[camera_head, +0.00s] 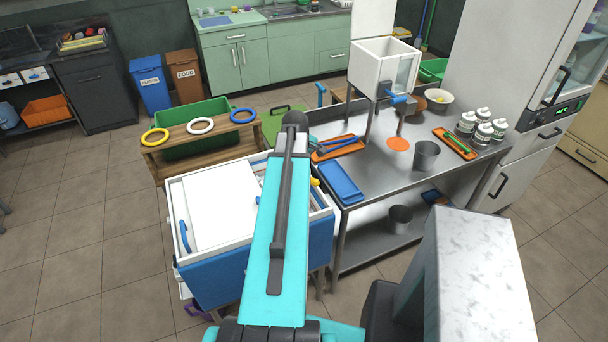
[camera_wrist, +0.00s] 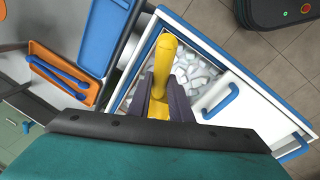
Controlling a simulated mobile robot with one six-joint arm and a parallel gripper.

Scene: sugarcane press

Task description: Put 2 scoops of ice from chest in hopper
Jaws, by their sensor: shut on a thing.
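My gripper (camera_wrist: 164,92) is shut on the yellow handle of a scoop (camera_wrist: 164,55) in the wrist view, above the chest opening. The scoop's bowl cannot be made out. The chest (camera_head: 262,262) is white and blue, with white ice (camera_wrist: 205,74) inside. Its white lid (camera_head: 212,205) covers the left part in the head view, and the right part is open.
The steel table (camera_head: 456,166) stands right of the chest. It carries a blue tray (camera_head: 341,182), an orange tray with blue utensils (camera_head: 325,153), a metal cup (camera_head: 426,155) and several white bottles. A wooden bench (camera_head: 180,148) with coloured rings stands behind the chest. Floor is clear at left.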

